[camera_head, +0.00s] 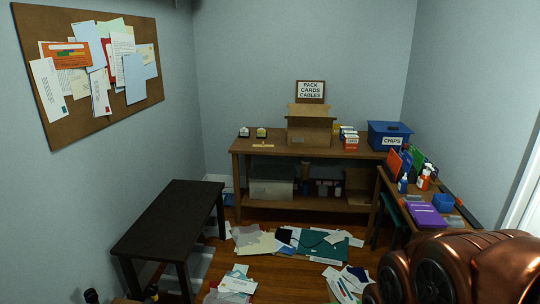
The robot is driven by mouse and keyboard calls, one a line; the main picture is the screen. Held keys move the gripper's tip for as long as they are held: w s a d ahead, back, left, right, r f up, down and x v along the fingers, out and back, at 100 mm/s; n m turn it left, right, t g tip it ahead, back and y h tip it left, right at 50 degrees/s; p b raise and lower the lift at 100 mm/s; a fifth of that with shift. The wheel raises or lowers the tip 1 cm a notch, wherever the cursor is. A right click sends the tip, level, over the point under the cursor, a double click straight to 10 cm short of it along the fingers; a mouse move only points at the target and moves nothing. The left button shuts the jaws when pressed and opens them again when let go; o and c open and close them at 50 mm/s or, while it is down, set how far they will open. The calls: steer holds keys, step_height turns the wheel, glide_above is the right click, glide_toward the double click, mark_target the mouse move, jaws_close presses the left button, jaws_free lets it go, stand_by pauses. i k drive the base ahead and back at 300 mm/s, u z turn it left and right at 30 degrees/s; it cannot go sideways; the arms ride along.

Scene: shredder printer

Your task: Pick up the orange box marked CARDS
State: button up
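A small orange-red box with a white label (350,143) stands on the wooden table at the back, just right of the open cardboard box. It looks like the CARDS box, but its lettering is too small to read for certain. Other small boxes in white, yellow and blue (347,130) sit right behind it. My copper-coloured arm fills the lower right corner, well in front of the table. My gripper cannot be made out in this view.
A dark bench (175,220) stands left, a cluttered side table (450,207) right. Papers (290,241) litter the floor between.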

mark_target(350, 143)
steer(key=z, duration=0.1)
steer(key=i, duration=1.7)
steer(key=z, duration=0.45)
steer(key=i, duration=1.95)
steer(key=z, duration=0.3)
